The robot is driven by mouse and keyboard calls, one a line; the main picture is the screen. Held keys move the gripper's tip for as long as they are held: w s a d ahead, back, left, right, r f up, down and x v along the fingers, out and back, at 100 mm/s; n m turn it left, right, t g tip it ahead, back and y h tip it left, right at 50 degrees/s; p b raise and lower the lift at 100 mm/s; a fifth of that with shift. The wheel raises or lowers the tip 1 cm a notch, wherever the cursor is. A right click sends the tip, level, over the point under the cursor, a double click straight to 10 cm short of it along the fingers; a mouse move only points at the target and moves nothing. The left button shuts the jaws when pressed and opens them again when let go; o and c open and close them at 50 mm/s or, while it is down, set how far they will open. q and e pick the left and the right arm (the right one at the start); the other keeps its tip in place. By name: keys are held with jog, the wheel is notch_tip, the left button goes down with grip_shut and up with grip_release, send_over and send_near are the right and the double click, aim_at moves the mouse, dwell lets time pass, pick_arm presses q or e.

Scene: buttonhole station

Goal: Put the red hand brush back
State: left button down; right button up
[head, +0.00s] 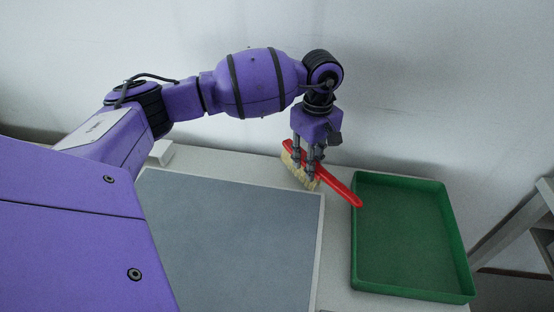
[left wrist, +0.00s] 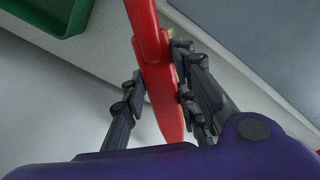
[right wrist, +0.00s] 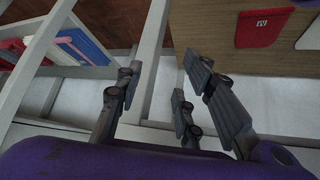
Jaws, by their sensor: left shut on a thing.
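The red hand brush (head: 335,185) has a long red handle and pale bristles. My left gripper (head: 308,168) points down and is shut on it, with the fingers either side of its red back. The handle slants down to the right, its end near the green tray's left wall. The bristles are beside the grey mat's back right corner; I cannot tell whether they touch the table. The left wrist view shows the red brush (left wrist: 157,70) between the fingers. My right gripper (right wrist: 160,95) is open and empty in the right wrist view.
A green tray (head: 458,235) stands empty at the table's right; its corner shows in the left wrist view (left wrist: 45,15). A grey mat (head: 240,235) lies bare on the table. A grey frame (head: 515,225) stands at the right. The right wrist view shows rails and a red pouch (right wrist: 262,27).

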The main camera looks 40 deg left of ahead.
pick_arm(q)
notch_tip(320, 180, down, 3)
jog(key=shift+r, duration=0.2)
